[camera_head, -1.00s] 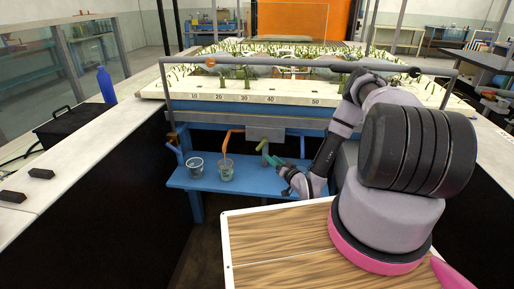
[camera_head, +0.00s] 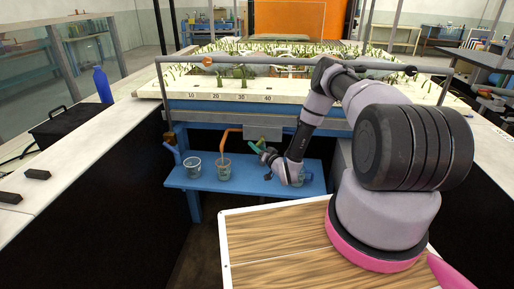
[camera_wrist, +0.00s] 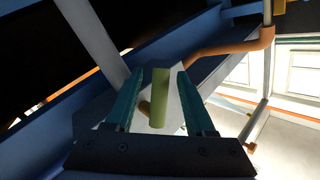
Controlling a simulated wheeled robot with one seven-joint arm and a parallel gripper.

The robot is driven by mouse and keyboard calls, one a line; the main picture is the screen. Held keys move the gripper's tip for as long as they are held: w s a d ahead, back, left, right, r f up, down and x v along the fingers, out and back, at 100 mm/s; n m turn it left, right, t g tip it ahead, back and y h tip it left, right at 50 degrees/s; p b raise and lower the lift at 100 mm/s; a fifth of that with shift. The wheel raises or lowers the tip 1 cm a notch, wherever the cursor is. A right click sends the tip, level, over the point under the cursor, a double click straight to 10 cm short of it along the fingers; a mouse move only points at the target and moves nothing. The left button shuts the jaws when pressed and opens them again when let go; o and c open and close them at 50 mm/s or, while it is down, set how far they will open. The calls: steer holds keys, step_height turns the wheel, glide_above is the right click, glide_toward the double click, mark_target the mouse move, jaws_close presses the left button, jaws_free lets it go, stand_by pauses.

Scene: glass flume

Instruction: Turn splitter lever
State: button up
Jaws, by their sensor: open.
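The splitter lever is a short green handle (camera_head: 258,146) below a small grey box (camera_head: 262,133) under the flume's front edge. In the wrist view the yellow-green lever (camera_wrist: 160,95) stands between my gripper's two teal fingers. My gripper (camera_wrist: 162,105) is open, with a visible gap on each side of the lever. In the head view my gripper (camera_head: 267,156) is right at the lever, and its dark body partly hides the area. I cannot tell whether a finger touches the lever.
An orange pipe (camera_head: 226,134) bends down left of the grey box. Two clear cups, one on the left (camera_head: 194,167) and one near the middle (camera_head: 224,168), stand on the blue shelf (camera_head: 208,183). Another cup (camera_head: 299,176) is partly hidden by my arm.

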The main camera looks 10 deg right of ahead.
jaws_close()
steer(key=n+g, duration=0.1)
steer(key=d+n+g+h, duration=0.1)
steer(key=shift+s+f+n, duration=0.15)
steer(key=shift+f+n, duration=0.05)
steer(key=shift+n, duration=0.1)
steer(key=shift+s+d+f+n+g+h, duration=0.15)
steer(key=shift+d+n+g+h, duration=0.25)
steer(key=shift+n+g+h, duration=0.4)
steer(key=shift+d, duration=0.1)
jaws_free()
